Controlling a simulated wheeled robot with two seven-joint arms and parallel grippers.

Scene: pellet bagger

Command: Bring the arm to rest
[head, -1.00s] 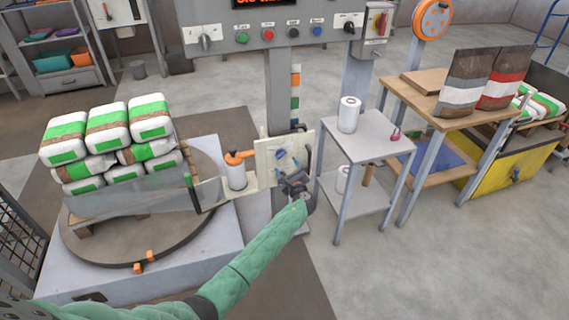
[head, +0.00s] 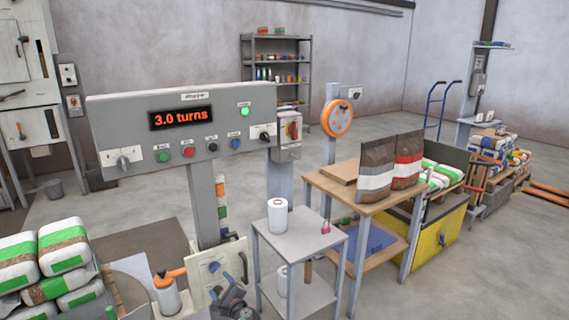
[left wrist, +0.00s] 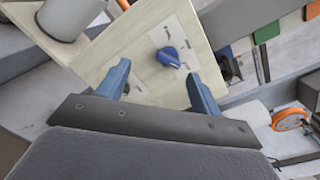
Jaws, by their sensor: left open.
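My left gripper (left wrist: 160,92) is open and empty in the left wrist view, its two blue fingers apart. Beyond the fingers is a pale panel (left wrist: 135,38) with a blue knob (left wrist: 170,57), and a gap shows between fingers and knob. In the head view the gripper (head: 232,296) is at the bottom edge, partly cut off, in front of the same panel (head: 205,294). My right gripper is in neither view.
The wrapper control box (head: 185,130) reads 3.0 turns on its display (head: 181,118). A small grey table (head: 297,238) with a white roll (head: 277,216) stands to the right. Stacked bags (head: 62,245) are at the left. Open floor lies behind.

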